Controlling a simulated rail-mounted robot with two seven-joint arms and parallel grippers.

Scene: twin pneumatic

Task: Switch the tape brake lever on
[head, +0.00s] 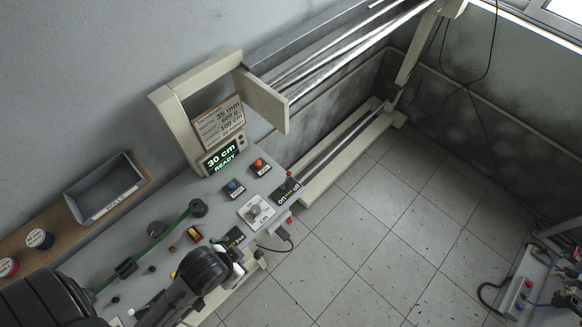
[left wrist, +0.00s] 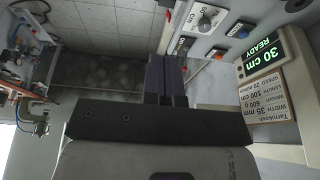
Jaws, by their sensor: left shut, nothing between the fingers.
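A black plate marked "on" and "off" (head: 287,190) sits at the right edge of the grey machine panel, with a small red part beside it. No tape brake label is readable, and I cannot tell the lever's position. My left gripper (head: 238,266) is shut and empty, low over the front edge of the panel. In the left wrist view its dark fingers (left wrist: 166,80) stand together. A black plate (left wrist: 183,46), probably the on/off one, shows just beyond them, partly hidden.
A cm dial (head: 256,211), a blue button (head: 233,187) and an orange button (head: 259,165) sit on the panel. The display (head: 221,158) reads "30 cm READY". A grey tray (head: 104,188) lies at left.

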